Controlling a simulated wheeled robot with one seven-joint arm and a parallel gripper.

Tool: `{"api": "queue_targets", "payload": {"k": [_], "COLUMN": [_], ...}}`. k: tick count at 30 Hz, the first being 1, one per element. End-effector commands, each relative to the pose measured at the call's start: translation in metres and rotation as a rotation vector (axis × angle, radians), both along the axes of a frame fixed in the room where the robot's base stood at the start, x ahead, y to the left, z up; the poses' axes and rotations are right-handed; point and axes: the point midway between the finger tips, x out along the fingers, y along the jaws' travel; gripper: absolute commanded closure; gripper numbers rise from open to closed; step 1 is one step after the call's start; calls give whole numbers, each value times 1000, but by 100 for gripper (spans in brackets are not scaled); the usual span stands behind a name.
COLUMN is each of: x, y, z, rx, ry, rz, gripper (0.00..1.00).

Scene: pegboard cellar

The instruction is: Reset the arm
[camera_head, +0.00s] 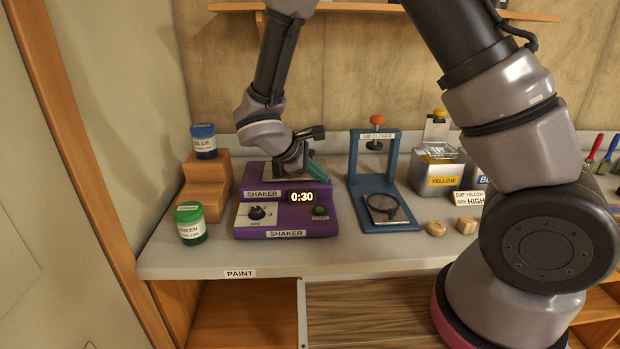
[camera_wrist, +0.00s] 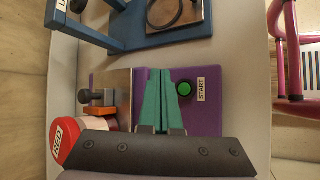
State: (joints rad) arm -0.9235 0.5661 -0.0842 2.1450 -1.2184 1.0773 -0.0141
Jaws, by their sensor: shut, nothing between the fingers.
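My gripper (camera_head: 317,172) is over the purple shaker (camera_head: 285,239) on the bench, with the arm reaching down from above. Its teal fingers (camera_wrist: 160,80) are together with nothing between them. In the wrist view the fingertips are over the shaker's top, beside the green START button (camera_wrist: 184,88). I cannot tell whether they touch anything. The shaker's display (camera_head: 302,197) reads 0:30. A can with a red lid marked RED (camera_wrist: 63,142) is by the shaker's clamp knob (camera_wrist: 97,97); the arm hides it in the head view.
The blue lid closer (camera_head: 391,136) stands right of the shaker. A blue-lidded jar (camera_head: 204,140) is on a wooden step (camera_head: 208,172) at left, with a green-lidded jar (camera_head: 190,222) in front. A shelf (camera_head: 390,8) runs above.

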Motion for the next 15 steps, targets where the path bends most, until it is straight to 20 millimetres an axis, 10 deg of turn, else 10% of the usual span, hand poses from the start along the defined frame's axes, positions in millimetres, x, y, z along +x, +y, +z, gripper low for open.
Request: {"api": "queue_targets", "payload": {"k": [15], "x": [-46], "y": [-130], "z": [162], "rx": [652], "ry": [-155], "rz": [-793], "gripper": [100]}}
